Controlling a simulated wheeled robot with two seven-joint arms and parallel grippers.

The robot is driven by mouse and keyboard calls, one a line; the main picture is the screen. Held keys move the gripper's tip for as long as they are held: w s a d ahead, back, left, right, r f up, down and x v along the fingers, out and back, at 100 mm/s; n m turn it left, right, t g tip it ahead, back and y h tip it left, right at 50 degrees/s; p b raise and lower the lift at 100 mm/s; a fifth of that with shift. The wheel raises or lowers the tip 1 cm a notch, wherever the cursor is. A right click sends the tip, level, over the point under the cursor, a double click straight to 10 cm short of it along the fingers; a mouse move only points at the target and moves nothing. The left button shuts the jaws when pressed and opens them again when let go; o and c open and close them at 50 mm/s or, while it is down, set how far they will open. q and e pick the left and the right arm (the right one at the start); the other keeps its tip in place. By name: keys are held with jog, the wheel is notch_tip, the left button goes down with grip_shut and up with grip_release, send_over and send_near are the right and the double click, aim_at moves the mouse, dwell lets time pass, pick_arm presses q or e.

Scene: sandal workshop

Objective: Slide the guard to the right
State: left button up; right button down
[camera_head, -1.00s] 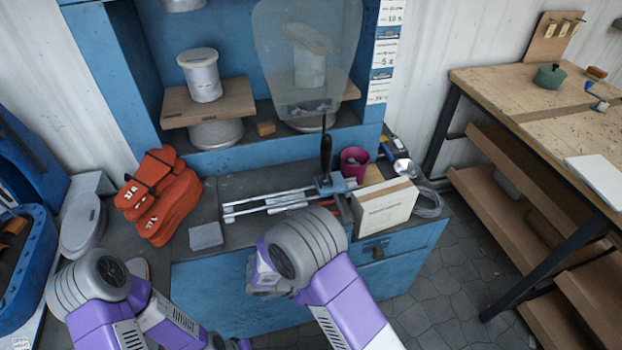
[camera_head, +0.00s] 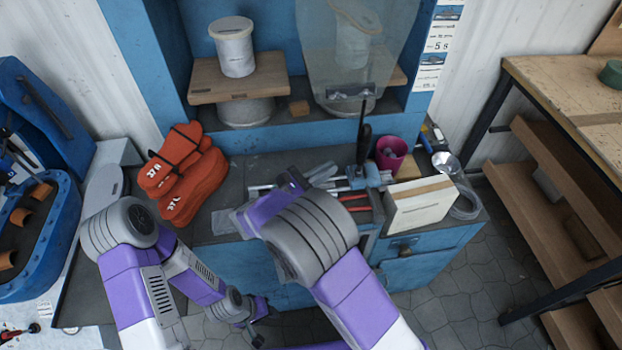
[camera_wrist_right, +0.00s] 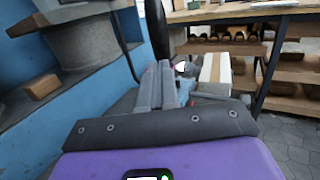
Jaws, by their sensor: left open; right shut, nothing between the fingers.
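The guard (camera_head: 352,62) is a see-through panel upright in front of the blue cabinet's right part. A black handle (camera_head: 364,143) stands at its foot, by a blue-grey block on metal rails (camera_head: 262,187); the handle also shows in the wrist view (camera_wrist_right: 157,28). My right gripper (camera_head: 320,173) is shut and empty over the bench, left of the handle. In the wrist view its grey fingers (camera_wrist_right: 163,85) point toward the handle; I cannot tell whether they touch it. My left gripper (camera_head: 262,332) is open, low in front of the bench. My right arm hides part of the rails.
Orange sandal pieces (camera_head: 180,175) lie at the bench's left. A magenta cup (camera_head: 391,152) and a cream box (camera_head: 420,202) stand right of the handle. A wooden workbench (camera_head: 560,85) stands at the right.

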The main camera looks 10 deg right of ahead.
aim_at(358, 150)
jog(key=b+x, duration=0.1)
jog(key=x, duration=0.6)
jog(key=shift+r+b, duration=0.1)
jog(key=shift+b, duration=0.2)
pick_arm(q)
jog(key=shift+f, duration=0.9)
jog(key=shift+r, duration=0.1)
